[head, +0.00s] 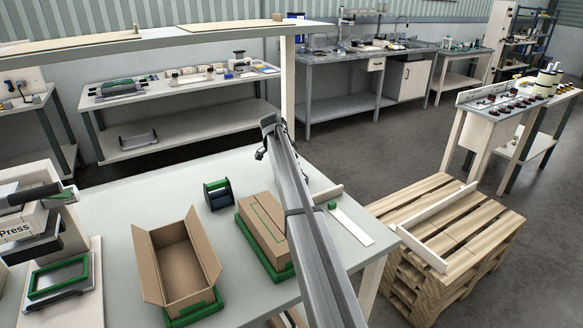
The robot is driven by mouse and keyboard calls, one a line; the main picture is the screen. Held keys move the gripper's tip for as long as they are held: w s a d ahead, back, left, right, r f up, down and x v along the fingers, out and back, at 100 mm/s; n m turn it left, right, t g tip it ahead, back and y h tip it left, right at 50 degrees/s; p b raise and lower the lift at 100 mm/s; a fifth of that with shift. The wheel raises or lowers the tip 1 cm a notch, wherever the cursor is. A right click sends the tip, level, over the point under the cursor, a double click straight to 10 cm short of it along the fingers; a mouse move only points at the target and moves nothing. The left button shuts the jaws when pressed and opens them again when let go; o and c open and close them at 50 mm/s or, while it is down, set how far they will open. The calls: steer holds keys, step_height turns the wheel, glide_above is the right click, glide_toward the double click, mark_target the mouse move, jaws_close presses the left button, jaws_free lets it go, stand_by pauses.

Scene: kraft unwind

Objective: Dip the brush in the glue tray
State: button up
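I cannot make out a brush or a glue tray for certain in the head view. A flat white strip with a small green knob (350,222) lies at the right end of the near table, just right of my arm. A green rectangular frame (58,277) lies at the left, in front of the press. My grey arm link crosses the middle of the view from the bottom edge up over the table and hides part of it.
An open cardboard box (147,272) and a closed one (262,222) sit on green bases on the near table (120,205). A black-and-green spool (218,195) stands behind them. The press (30,215) is left. A pallet stack (475,235) stands right; benches line the wall.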

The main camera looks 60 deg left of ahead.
steer(key=shift+f, duration=0.6)
stand_by(1.2)
steer(key=shift+r, duration=2.5)
steer(key=shift+w, duration=0.1)
